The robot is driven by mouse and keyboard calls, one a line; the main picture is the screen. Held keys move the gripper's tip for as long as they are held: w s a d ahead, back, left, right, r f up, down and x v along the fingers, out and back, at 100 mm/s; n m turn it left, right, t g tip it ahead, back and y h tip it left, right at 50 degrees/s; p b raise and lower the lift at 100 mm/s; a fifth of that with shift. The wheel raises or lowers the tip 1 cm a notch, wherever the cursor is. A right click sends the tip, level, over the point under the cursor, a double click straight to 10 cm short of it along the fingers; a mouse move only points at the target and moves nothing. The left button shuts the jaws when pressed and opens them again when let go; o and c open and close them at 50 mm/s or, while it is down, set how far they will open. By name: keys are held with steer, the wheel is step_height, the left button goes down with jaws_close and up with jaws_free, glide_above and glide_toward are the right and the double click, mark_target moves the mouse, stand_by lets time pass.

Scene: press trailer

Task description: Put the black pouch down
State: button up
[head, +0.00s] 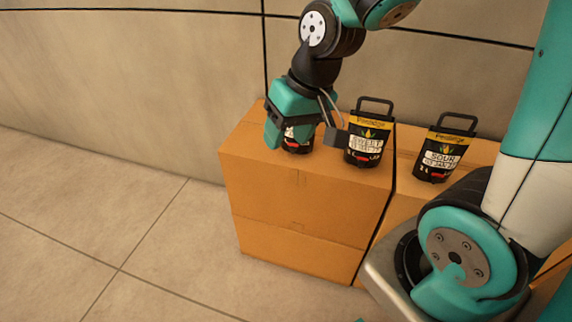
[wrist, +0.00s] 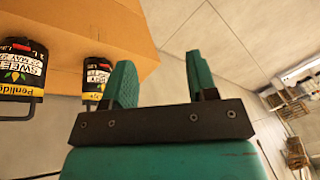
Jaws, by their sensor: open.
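Several black pouches with labels stand upright on cardboard boxes. The leftmost black pouch (head: 299,143) stands on the left box, mostly hidden behind my gripper (head: 274,136). In the wrist view this pouch (wrist: 96,76) is beside the left finger, which partly covers it. My gripper (wrist: 162,82) is open, with only floor and wall showing between its fingers. A pouch labelled SWEET (head: 366,143) stands to the right on the same box, and also shows at the left of the wrist view (wrist: 20,73). A pouch labelled SOUR (head: 440,154) stands farther right.
The left cardboard box (head: 300,205) stands against a beige wall (head: 130,75). A second box (head: 405,190) adjoins it on the right. The tiled floor (head: 120,240) left of the boxes is clear. Shelves with boxes (wrist: 290,100) show far right in the wrist view.

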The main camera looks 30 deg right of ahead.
steer(key=s+a+r+n+g, duration=0.1)
steer(key=s+a+r+n, duration=0.1)
steer(key=s, duration=0.4)
steer(key=s+a+r+n+g+y, duration=0.1)
steer(key=s+a+r+n, duration=0.2)
steer(key=s+a+n, duration=0.2)
steer(key=shift+s+a+r, duration=0.35)
steer(key=shift+s+a, duration=0.3)
steer(key=shift+a, duration=0.05)
steer(key=shift+c, duration=1)
steer(key=shift+d, duration=0.1)
